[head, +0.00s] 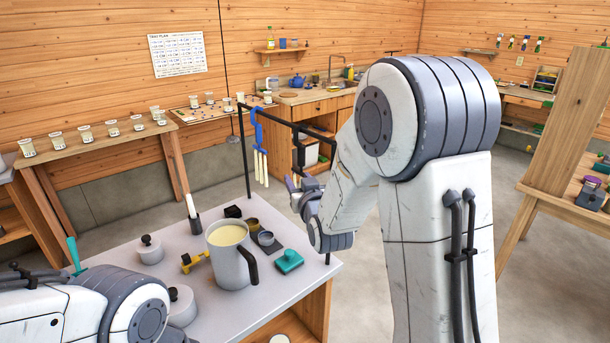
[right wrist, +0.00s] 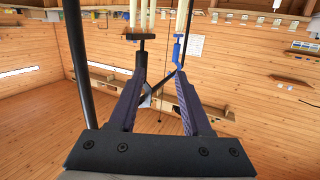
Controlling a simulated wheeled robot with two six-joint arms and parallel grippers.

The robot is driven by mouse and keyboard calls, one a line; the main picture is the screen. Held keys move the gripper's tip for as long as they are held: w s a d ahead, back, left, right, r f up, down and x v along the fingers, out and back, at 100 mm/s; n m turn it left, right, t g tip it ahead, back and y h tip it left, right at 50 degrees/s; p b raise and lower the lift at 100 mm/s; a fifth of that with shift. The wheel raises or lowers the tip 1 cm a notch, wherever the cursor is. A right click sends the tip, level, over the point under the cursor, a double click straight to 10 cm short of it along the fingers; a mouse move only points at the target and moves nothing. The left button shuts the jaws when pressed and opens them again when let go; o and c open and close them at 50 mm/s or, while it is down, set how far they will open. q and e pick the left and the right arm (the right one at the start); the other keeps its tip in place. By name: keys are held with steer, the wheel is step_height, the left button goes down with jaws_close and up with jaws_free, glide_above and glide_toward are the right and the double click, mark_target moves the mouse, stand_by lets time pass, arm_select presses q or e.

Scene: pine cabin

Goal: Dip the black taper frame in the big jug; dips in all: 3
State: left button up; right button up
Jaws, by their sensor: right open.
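The big jug (head: 233,270), grey with a black handle, stands on the table full of cream-coloured wax. The black taper frame (head: 298,152) hangs from the dark rack, partly hidden by my right arm. In the right wrist view the black taper frame (right wrist: 138,37) shows beyond the fingertips, closer to the left finger, with pale tapers. My right gripper (right wrist: 160,72) is open and empty; in the head view it is partly hidden beside the rack (head: 298,190). My left arm enters at the lower left, its gripper out of view.
A blue taper frame (head: 256,125) with pale tapers hangs from the rack bar (head: 282,121). The table's front is fairly clear.

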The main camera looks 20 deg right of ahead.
mark_target(302, 149)
steer(key=d, duration=0.1)
steer(key=d+r, duration=0.1)
steer(key=w+d+t+h, duration=0.1)
steer(key=shift+r+m, duration=0.2)
steer(key=shift+m, duration=0.1)
steer(key=w+p, duration=0.1)
steer(key=w, duration=0.1)
steer(key=w+p, duration=0.1)
steer(key=w, duration=0.2)
steer(key=w+d+p, duration=0.1)
steer(key=w, duration=0.1)
steer(key=shift+w, duration=0.3)
steer(key=shift+c, duration=0.3)
steer(key=shift+s, duration=0.15)
jaws_close()
steer(key=shift+r+p, duration=0.45)
steer(key=shift+r, duration=0.8)
steer(key=s+a+b, duration=0.2)
steer(key=a, duration=0.4)
steer(key=shift+s+a, duration=0.15)
steer(key=shift+a, duration=0.2)
steer(key=shift+f, duration=0.1)
